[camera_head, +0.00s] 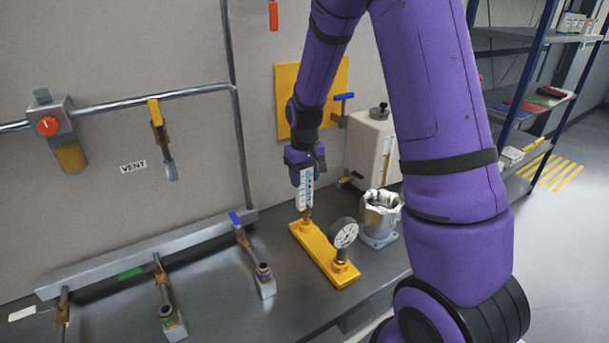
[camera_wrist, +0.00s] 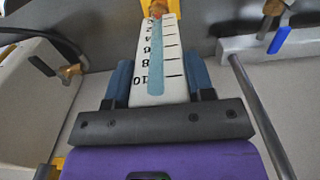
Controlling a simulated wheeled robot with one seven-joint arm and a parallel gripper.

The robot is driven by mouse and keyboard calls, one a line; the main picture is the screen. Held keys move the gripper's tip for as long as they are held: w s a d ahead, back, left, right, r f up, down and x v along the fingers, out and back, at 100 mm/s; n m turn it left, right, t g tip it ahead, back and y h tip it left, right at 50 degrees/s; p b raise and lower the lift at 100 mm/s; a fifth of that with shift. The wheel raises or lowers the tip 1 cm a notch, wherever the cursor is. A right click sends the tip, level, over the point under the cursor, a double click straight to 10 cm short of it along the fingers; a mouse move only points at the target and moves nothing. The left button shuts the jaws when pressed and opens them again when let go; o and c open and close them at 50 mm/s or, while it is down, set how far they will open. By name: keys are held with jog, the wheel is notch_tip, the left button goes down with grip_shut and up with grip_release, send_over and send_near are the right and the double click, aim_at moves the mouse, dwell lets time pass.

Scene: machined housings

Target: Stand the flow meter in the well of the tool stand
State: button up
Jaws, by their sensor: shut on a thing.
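The flow meter (camera_head: 305,193) is a white block with a blue strip and a black scale. My gripper (camera_head: 304,174) is shut on its upper part and holds it upright. In the wrist view the flow meter (camera_wrist: 157,50) lies between the two blue fingers of my gripper (camera_wrist: 159,80). Its brass lower end is just at the yellow base plate (camera_head: 318,252); I cannot tell whether it is still attached there. A silvery metal cup with an open top on a square foot, seemingly the tool stand (camera_head: 380,217), stands right of the plate.
A round dial gauge (camera_head: 344,233) stands on the plate's near end, between flow meter and cup. A white tank (camera_head: 367,145) stands behind. A grey manifold rail (camera_head: 150,256) with valves runs left. The bench front has free room.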

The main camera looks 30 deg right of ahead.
jog(key=shift+f, duration=1.55)
jog(key=o, duration=1.1)
jog(key=shift+r, duration=0.1)
notch_tip(320, 180, up, 11)
jog(key=shift+f, duration=0.2)
jog(key=shift+r, duration=0.15)
notch_tip(320, 180, up, 7)
jog(key=t, duration=0.1)
send_over(304, 185)
jog(key=s+a, duration=0.1)
jog(key=s, duration=0.3)
jog(key=s+a+r+t, duration=0.2)
jog(key=s+a+r, duration=0.1)
jog(key=s+r, duration=0.45)
jog(key=s+a+r, duration=0.1)
jog(key=s, duration=0.4)
jog(key=s+r+t, duration=0.1)
jog(key=s, duration=0.4)
jog(key=s+a+r+t, duration=0.1)
jog(key=s, duration=0.4)
jog(key=shift+s+a, duration=0.1)
jog(key=shift+a, duration=0.2)
